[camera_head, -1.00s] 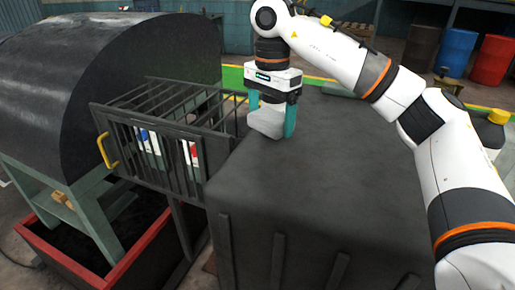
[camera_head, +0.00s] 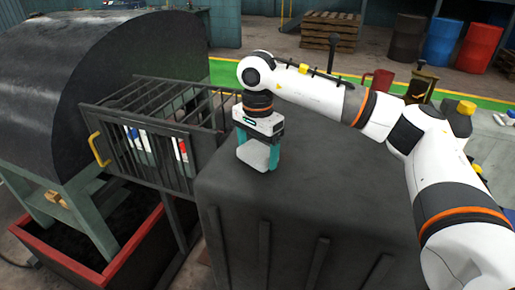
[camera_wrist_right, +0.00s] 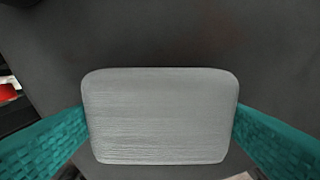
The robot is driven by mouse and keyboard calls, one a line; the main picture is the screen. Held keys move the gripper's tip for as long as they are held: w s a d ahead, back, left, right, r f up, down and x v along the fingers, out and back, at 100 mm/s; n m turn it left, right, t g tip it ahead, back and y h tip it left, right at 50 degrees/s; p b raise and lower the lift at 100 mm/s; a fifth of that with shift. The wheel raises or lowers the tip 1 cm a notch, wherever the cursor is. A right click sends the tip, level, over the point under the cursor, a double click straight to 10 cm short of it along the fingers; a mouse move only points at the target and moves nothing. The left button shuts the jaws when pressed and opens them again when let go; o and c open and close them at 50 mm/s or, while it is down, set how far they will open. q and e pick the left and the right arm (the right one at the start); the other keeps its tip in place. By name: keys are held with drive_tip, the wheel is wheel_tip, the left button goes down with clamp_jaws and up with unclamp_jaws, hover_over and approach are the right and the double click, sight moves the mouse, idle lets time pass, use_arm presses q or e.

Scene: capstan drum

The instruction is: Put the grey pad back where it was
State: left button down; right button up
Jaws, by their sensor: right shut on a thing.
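The grey pad (camera_head: 252,155) is a light, rounded block held by my right gripper (camera_head: 257,161) over the left part of the black box top. In the right wrist view the pad (camera_wrist_right: 160,115) fills the middle between the teal fingers, which press on its left and right sides. The dark surface lies behind it. I cannot tell whether the pad touches the box top or hangs just above it. My left gripper is not in view.
The large black box (camera_head: 320,195) has a wide bare top. A barred metal cage (camera_head: 150,150) with a yellow handle (camera_head: 98,149) and bottles stands to its left. A dark drum (camera_head: 110,75) on green legs stands farther left, above a red-rimmed bin (camera_head: 125,262).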

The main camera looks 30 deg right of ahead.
sight(257, 149)
drive_tip(key=o, duration=0.9)
drive_tip(key=shift+w+f, duration=0.1)
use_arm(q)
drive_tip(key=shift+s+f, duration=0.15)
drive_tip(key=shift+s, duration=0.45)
use_arm(e)
drive_tip(key=shift+r, duration=0.7)
use_arm(q)
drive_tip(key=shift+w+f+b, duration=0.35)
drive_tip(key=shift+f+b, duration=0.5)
drive_tip(key=shift+b, duration=0.05)
use_arm(e)
wheel_tip(257, 149, up, 11)
